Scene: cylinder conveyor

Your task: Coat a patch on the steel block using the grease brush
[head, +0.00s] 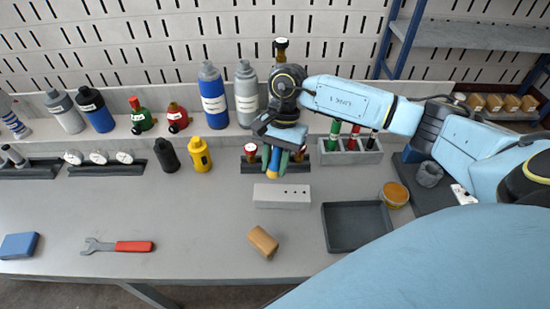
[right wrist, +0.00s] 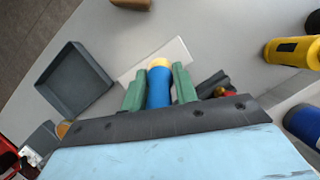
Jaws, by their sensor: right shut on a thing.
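The steel block (head: 282,196) is a pale grey bar with small dark holes, lying on the bench in the middle of the head view. It also shows as a pale strip in the right wrist view (right wrist: 178,52). My right gripper (head: 275,157) has green fingers shut on a blue piece with a yellow end, which I take as the grease brush (right wrist: 158,88). The brush points down, just behind the block in the head view; whether it touches anything I cannot tell. An orange-yellow round tub (head: 394,195), possibly the grease, stands at the right. My left gripper is out of view.
A dark tray (head: 355,226) lies right of the block, and a tan block (head: 263,241) lies in front. A red-handled wrench (head: 120,246) is at the left. A grey rack (head: 350,152) and several bottles stand behind.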

